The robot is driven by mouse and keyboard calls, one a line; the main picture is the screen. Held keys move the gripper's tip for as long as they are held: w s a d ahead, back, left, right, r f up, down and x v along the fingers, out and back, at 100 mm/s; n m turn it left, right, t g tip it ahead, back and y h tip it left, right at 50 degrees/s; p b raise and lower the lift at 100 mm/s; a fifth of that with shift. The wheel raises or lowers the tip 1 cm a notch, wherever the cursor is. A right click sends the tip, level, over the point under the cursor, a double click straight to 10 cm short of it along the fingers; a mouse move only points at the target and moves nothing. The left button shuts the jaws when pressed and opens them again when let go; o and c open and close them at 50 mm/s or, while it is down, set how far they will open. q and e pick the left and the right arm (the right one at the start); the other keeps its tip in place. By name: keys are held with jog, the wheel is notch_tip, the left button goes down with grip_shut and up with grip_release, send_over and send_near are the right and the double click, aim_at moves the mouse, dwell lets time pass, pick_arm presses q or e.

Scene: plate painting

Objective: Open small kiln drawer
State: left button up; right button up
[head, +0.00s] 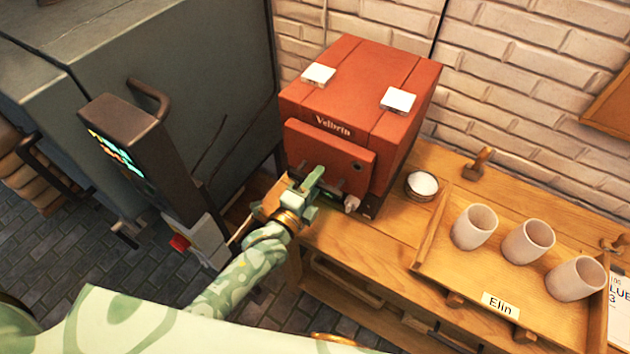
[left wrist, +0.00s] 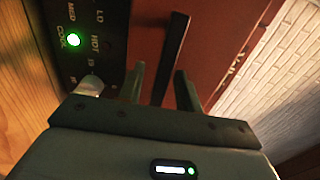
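My left gripper (head: 312,182) is at the lower part of the kiln's front. In the left wrist view, the two green fingers (left wrist: 160,90) are apart, with a dark bar handle (left wrist: 174,50) between them. Gaps show on both sides of the handle. The red front (left wrist: 220,35) lies behind it. A dark control strip (left wrist: 95,30) with a lit green light by "COOL" is at the left. My right gripper is not in view.
A small bowl of white powder (head: 423,184) stands right of the kiln. A wooden tray (head: 432,250) labelled "Elin" holds three pale cups (head: 528,242). A large grey kiln (head: 180,60) with a control post (head: 135,150) stands close on the left.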

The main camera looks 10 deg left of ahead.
pick_arm(q)
grip_shut()
jog(key=p+v, duration=0.4)
jog(key=v, duration=1.2)
jog(key=shift+s+p, duration=0.2)
jog(key=shift+p, duration=0.15)
grip_release()
jog(key=shift+r, duration=0.1)
